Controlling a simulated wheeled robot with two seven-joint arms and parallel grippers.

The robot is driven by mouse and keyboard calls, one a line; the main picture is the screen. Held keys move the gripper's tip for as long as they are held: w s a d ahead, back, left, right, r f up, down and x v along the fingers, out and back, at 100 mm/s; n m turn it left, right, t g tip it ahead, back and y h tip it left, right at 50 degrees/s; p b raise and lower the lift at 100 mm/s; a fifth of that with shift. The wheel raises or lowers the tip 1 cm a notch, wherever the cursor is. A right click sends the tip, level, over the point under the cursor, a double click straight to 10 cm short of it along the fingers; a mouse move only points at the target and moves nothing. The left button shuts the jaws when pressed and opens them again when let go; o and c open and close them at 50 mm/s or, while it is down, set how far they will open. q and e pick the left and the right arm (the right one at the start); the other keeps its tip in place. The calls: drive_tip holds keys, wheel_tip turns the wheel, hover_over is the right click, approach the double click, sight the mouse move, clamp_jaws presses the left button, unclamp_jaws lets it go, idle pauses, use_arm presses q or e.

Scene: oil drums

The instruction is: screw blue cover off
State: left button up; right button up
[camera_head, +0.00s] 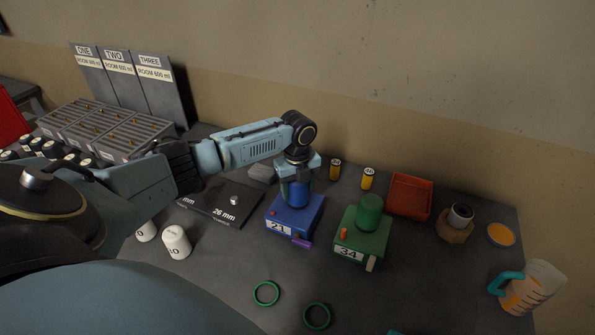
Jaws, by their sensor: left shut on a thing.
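The blue cover (296,193) is a blue cylinder standing upright on a blue box (294,214) marked 21, near the middle of the table. My left gripper (296,177) comes down on it from above and is shut on its upper part. The gripper hides the cover's top. The cover still sits at the box; I cannot tell whether its thread is loose. My right gripper does not show.
To the right stands a green box (350,240) marked 34 with a green cylinder (370,212) on it. Beyond are a red tray (410,196), two yellow-black cylinders, a dark cup on a wooden block (455,224) and a jug (530,289). Green rings (317,329) lie in front.

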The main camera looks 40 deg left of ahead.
use_arm(q)
drive_tip(key=n+p, duration=0.3)
drive_tip(key=shift+r+n, duration=0.3)
drive_tip(key=shift+r, duration=0.05)
drive_tip(key=shift+n+p, duration=0.6)
drive_tip(key=shift+n, duration=0.1)
drive_tip(key=shift+f+n, duration=0.15)
drive_tip(key=shift+n, duration=0.25)
drive_tip(key=shift+f+n, duration=0.1)
drive_tip(key=shift+n, duration=0.2)
drive_tip(key=n, duration=0.5)
drive_tip(key=shift+n, duration=0.4)
drive_tip(key=shift+n, duration=0.4)
